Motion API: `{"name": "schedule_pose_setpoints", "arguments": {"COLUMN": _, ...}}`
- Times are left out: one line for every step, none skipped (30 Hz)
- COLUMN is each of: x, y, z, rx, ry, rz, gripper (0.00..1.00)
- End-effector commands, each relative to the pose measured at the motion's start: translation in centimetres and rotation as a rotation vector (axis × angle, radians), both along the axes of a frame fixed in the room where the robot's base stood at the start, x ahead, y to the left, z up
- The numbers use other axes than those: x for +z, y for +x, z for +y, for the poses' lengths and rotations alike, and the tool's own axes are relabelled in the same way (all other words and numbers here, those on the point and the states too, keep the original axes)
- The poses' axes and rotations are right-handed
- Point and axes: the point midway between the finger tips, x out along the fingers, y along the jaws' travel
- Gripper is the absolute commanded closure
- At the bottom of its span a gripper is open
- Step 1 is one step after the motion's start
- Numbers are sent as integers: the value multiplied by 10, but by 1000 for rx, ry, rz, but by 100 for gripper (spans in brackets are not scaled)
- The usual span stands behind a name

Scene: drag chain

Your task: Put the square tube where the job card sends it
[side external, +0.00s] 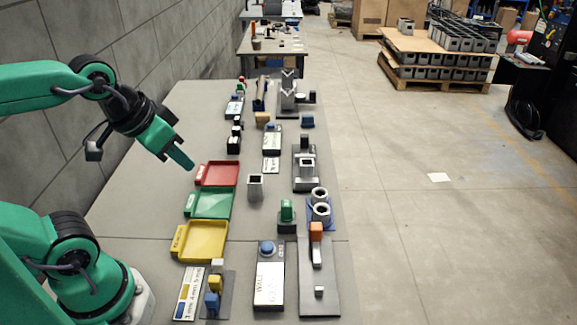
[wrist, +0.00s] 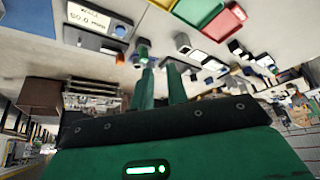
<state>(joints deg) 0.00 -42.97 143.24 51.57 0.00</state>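The square tube (side external: 255,187) is a short grey hollow piece standing upright on the table, just right of the trays. My gripper (side external: 188,163) is above the table, up and left of the tube. Its fingers (wrist: 161,72) are apart and empty.
A box labelled "WALL" (side external: 268,286) with a blue button stands at the front. Fixtures (side external: 306,168) crowd the far part.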

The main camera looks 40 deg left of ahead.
Motion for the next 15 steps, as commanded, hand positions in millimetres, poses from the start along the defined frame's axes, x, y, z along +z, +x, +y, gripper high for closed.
{"name": "schedule_pose_setpoints", "arguments": {"x": 0, "y": 0, "z": 0, "rx": 0, "ry": 0, "rz": 0, "gripper": 85}}
{"name": "schedule_pose_setpoints", "arguments": {"x": 0, "y": 0, "z": 0, "rx": 1, "ry": 0, "rz": 0, "gripper": 85}}
{"name": "schedule_pose_setpoints", "arguments": {"x": 1, "y": 1, "z": 0, "rx": 2, "ry": -1, "rz": 1, "gripper": 85}}
{"name": "schedule_pose_setpoints", "arguments": {"x": 1, "y": 2, "z": 0, "rx": 4, "ry": -2, "rz": 2, "gripper": 85}}
{"name": "schedule_pose_setpoints", "arguments": {"x": 2, "y": 3, "z": 0, "rx": 6, "ry": -3, "rz": 4, "gripper": 85}}
{"name": "schedule_pose_setpoints", "arguments": {"x": 3, "y": 5, "z": 0, "rx": 10, "ry": -5, "rz": 7, "gripper": 85}}
{"name": "schedule_pose_setpoints", "arguments": {"x": 3, "y": 6, "z": 0, "rx": 14, "ry": -6, "rz": 10, "gripper": 85}}
{"name": "schedule_pose_setpoints", "arguments": {"x": 4, "y": 8, "z": 0, "rx": 18, "ry": -9, "rz": 14, "gripper": 85}}
{"name": "schedule_pose_setpoints", "arguments": {"x": 6, "y": 12, "z": 0, "rx": 24, "ry": -12, "rz": 18, "gripper": 85}}
{"name": "schedule_pose_setpoints", "arguments": {"x": 7, "y": 15, "z": 0, "rx": 30, "ry": -15, "rz": 23, "gripper": 85}}
{"name": "schedule_pose_setpoints", "arguments": {"x": 8, "y": 18, "z": 1, "rx": 37, "ry": -18, "rz": 28, "gripper": 85}}
{"name": "schedule_pose_setpoints", "arguments": {"x": 10, "y": 23, "z": 1, "rx": 48, "ry": -23, "rz": 36, "gripper": 85}}
{"name": "schedule_pose_setpoints", "arguments": {"x": 12, "y": 27, "z": 1, "rx": 56, "ry": -27, "rz": 42, "gripper": 85}}
{"name": "schedule_pose_setpoints", "arguments": {"x": 13, "y": 31, "z": 1, "rx": 65, "ry": -30, "rz": 49, "gripper": 85}}
{"name": "schedule_pose_setpoints", "arguments": {"x": 15, "y": 37, "z": 1, "rx": 78, "ry": -36, "rz": 59, "gripper": 85}}
